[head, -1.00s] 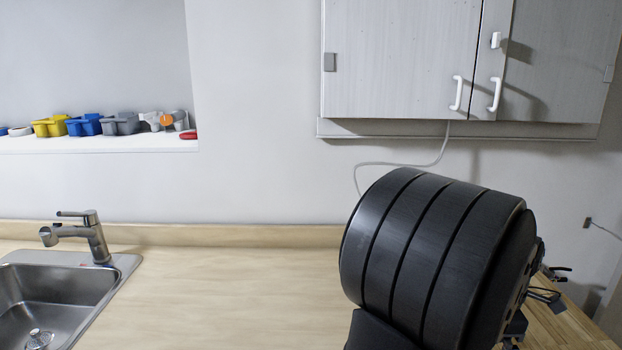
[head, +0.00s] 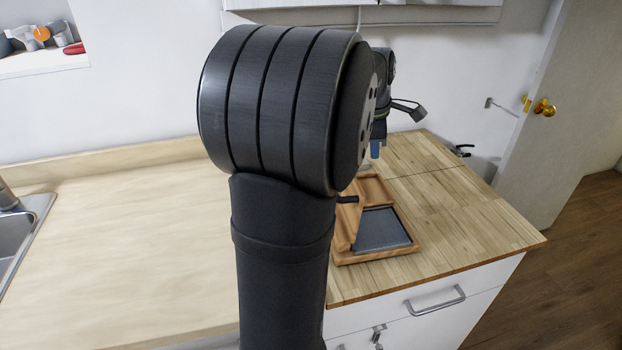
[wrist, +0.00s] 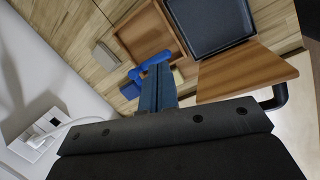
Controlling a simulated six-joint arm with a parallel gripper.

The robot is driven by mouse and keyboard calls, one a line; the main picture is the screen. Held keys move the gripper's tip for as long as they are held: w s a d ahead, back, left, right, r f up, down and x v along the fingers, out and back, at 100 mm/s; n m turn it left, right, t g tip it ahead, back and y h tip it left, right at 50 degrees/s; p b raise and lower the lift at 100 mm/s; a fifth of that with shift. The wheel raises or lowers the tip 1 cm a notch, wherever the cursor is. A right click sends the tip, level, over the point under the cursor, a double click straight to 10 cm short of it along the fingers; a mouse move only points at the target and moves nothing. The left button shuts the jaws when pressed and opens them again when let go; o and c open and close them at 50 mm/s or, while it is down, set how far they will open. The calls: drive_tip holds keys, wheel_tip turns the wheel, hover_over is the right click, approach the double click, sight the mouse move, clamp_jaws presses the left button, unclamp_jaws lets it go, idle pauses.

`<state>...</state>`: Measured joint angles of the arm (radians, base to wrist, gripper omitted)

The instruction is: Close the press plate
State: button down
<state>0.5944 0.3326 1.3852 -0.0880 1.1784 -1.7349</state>
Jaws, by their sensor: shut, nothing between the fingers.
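The wooden press (head: 378,258) sits on the butcher-block counter right of my arm, with a dark grey pad (head: 384,229) in its base. The pad also shows at the top of the wrist view (wrist: 212,25). The press plate (head: 345,222) is a wooden board standing up at the pad's left side, open, partly hidden by my arm. In the wrist view the plate (wrist: 247,72) is right of my fingers, with a black handle (wrist: 276,97). My gripper (head: 375,150) has blue fingers, shut and empty, above and behind the press. In the wrist view my gripper (wrist: 155,82) is apart from the plate.
A pale counter (head: 130,240) with a sink (head: 18,235) lies to the left. A wall cabinet (head: 380,14) hangs above. A white door (head: 560,90) stands at the right. A small grey block (wrist: 105,55) and a wall socket (wrist: 47,122) show in the wrist view.

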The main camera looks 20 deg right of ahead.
drive_tip(key=w+a+r, duration=0.2)
drive_tip(key=w+r, duration=0.1)
drive_tip(key=s+a+f+n+g+h, duration=0.15)
drive_tip(key=s+a+h, duration=0.25)
drive_tip(key=a, duration=0.9)
drive_tip(key=s+a+n+g+h, duration=0.1)
drive_tip(key=s+a+n+h, duration=0.2)
drive_tip(key=a, duration=1)
drive_tip(key=s+d+f+h, duration=0.1)
drive_tip(key=d+f, duration=0.4)
drive_tip(key=d, duration=0.7)
drive_tip(key=shift+s+m, duration=0.15)
drive_tip(key=shift+m, duration=0.3)
drive_tip(key=shift+d, duration=0.1)
